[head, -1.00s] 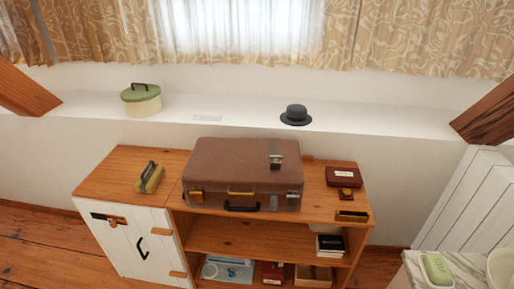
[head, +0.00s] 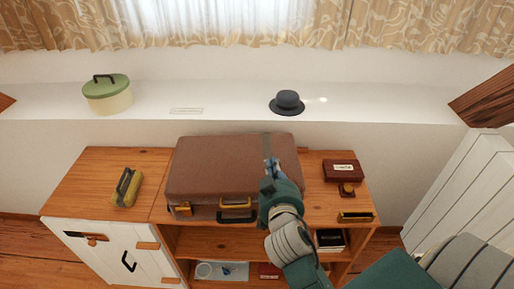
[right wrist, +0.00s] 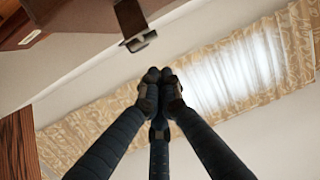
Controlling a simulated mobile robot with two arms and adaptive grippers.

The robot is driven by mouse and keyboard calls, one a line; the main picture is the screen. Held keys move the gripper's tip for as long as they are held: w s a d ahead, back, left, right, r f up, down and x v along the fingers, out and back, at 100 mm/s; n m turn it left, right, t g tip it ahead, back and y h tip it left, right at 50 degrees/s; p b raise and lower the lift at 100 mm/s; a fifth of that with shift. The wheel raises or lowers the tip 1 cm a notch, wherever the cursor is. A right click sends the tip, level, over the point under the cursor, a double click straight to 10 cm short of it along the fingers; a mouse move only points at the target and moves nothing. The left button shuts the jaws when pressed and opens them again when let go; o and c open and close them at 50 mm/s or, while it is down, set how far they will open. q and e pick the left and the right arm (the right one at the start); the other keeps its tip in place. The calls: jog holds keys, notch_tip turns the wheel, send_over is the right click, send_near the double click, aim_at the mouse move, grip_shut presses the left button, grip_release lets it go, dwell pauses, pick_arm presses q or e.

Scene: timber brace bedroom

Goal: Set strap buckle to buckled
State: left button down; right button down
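A brown suitcase (head: 215,165) lies closed on the wooden cabinet (head: 85,190). A grey-brown strap (head: 267,142) runs over its lid on the right. My right gripper (head: 271,172) is over the suitcase's front right part and hides the buckle in the head view. In the right wrist view, the strap (right wrist: 130,17) ends at a metal buckle (right wrist: 140,42) near the edge of the suitcase (right wrist: 75,20). The gripper's fingertips (right wrist: 160,77) are together, with nothing seen between them, apart from the buckle. I cannot tell whether the buckle is fastened. My left gripper is out of view.
A yellow-handled brush-like object (head: 127,187) lies left of the suitcase. A dark red box (head: 343,170) stands to its right. A round green-lidded box (head: 107,94) and a dark hat (head: 287,102) stand on the ledge behind. A white slatted panel (head: 468,190) is at right.

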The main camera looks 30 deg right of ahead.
jog(key=shift+s+d+r, duration=0.1)
jog(key=shift+s+r, duration=0.05)
jog(key=shift+r, duration=0.6)
jog(key=w+d+f+p, duration=0.1)
jog(key=w, duration=0.1)
jog(key=w+d+f+p, duration=0.1)
jog(key=w, duration=0.1)
jog(key=w+d+f+p, duration=0.1)
jog(key=w+f+p, duration=0.1)
jog(key=shift+w+d, duration=0.25)
jog(key=shift+w, duration=0.15)
jog(key=shift+s+a+f, duration=0.2)
jog(key=shift+s, duration=0.2)
jog(key=shift+w, duration=0.1)
jog(key=shift+f, duration=0.1)
